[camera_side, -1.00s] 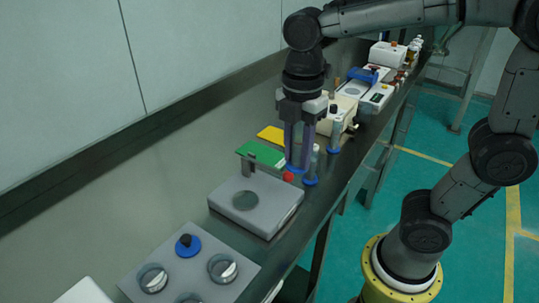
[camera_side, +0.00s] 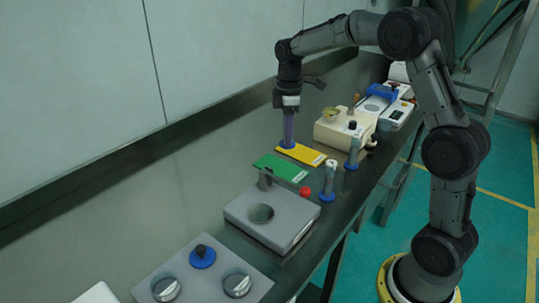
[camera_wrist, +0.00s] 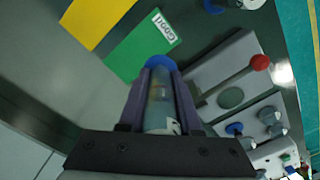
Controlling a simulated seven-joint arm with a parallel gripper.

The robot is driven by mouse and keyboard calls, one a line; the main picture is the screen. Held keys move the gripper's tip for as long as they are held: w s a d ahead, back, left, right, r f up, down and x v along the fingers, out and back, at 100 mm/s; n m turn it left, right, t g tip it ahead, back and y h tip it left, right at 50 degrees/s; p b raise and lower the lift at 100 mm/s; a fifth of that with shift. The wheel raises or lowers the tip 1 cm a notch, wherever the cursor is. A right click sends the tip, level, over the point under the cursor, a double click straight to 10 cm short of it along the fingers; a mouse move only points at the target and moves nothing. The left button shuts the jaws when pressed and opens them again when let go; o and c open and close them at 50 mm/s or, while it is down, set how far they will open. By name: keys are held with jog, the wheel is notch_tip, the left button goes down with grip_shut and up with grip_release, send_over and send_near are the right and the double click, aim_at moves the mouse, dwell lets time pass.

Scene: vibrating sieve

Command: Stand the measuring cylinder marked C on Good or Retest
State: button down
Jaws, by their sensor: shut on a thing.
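My gripper (camera_side: 288,132) is shut on a clear measuring cylinder (camera_wrist: 160,100) with a blue base (camera_side: 288,145). The cylinder is upright in the side view, its base by the wall-side end of the yellow card (camera_side: 304,155). I cannot tell whether it touches anything. A dark mark on its white label shows in the wrist view, too partial to read. The green card (camera_side: 280,167) lies beside the yellow one. It reads "GOOD" in the wrist view (camera_wrist: 140,48), where the blue base overlaps its edge. The yellow card (camera_wrist: 95,18) is bare there; its lettering is unreadable.
Two other blue-based cylinders stand at the bench's front edge, one (camera_side: 329,182) near the green card, one (camera_side: 352,152) by the cream machine (camera_side: 345,128). A grey box (camera_side: 270,222) with a round disc and red knob (camera_side: 305,191) stands nearby. Bench toward the wall is clear.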

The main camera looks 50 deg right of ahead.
send_over(268, 162)
jog(key=f, duration=0.6)
jog(key=shift+s+a+f, duration=0.15)
jog(key=shift+s+f, duration=0.15)
jog(key=shift+s, duration=0.1)
jog(key=shift+w+f, duration=0.45)
jog(key=shift+f, duration=1.6)
jog(key=shift+f, duration=0.15)
jog(key=c, duration=0.6)
grip_release()
